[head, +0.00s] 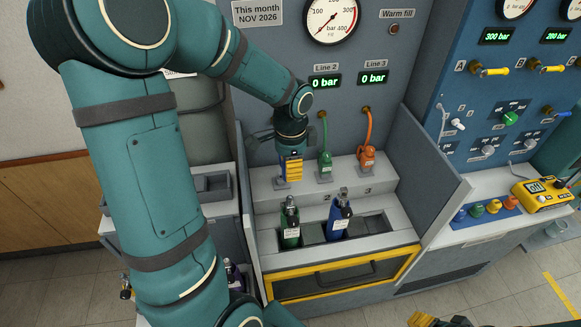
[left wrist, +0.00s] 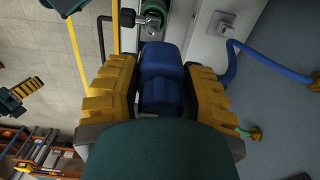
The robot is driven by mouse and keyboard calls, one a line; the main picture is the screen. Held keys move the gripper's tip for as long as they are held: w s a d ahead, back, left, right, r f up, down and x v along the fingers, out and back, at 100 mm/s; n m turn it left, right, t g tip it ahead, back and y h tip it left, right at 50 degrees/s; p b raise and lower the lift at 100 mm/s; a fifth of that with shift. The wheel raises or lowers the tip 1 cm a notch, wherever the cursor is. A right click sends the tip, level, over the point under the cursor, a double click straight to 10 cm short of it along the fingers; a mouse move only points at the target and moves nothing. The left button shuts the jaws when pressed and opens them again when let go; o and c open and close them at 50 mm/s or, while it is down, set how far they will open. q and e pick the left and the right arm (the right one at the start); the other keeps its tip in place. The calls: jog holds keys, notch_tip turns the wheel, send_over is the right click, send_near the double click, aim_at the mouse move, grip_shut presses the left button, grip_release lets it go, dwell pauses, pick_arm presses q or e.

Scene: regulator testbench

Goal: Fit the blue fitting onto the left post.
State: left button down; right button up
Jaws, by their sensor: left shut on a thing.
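My left gripper (head: 291,168) is above the left end of the grey ledge. In the left wrist view, its yellow fingers are shut on the blue fitting (left wrist: 161,70), one on each side. The fingers mostly hide the fitting in the head view. The left post (head: 281,184) is a small grey post on the ledge, just below and left of the gripper. It also shows in the left wrist view (left wrist: 222,25), bare and apart from the fitting. A blue hose (left wrist: 238,62) runs to the wall. My right gripper (head: 440,320) is cut off at the bottom edge.
A green fitting (head: 325,160) and an orange fitting (head: 367,156) stand right of the left post, with hoses to the wall. A green bottle (head: 290,228) and a blue bottle (head: 338,217) stand in the trough in front. A side panel (head: 433,185) bounds the bench.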

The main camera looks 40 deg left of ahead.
pick_arm(q)
jog(key=w+a+f, duration=0.3)
jog(key=a, duration=0.1)
jog(key=w+a+f, duration=0.3)
jog(key=a+f, duration=0.1)
jog(key=w+a+f, duration=0.3)
jog(key=a+f, duration=0.1)
jog(key=shift+w+f+p, duration=0.2)
jog(key=shift+p, duration=0.2)
jog(key=shift+f+b, duration=0.65)
jog(key=shift+f, duration=0.4)
jog(key=shift+f+b, duration=1.45)
jog(key=shift+f, duration=0.5)
dwell(0.4)
jog(key=shift+c, duration=2.4)
grip_release()
jog(key=shift+s, duration=0.1)
notch_tip(320, 180, up, 12)
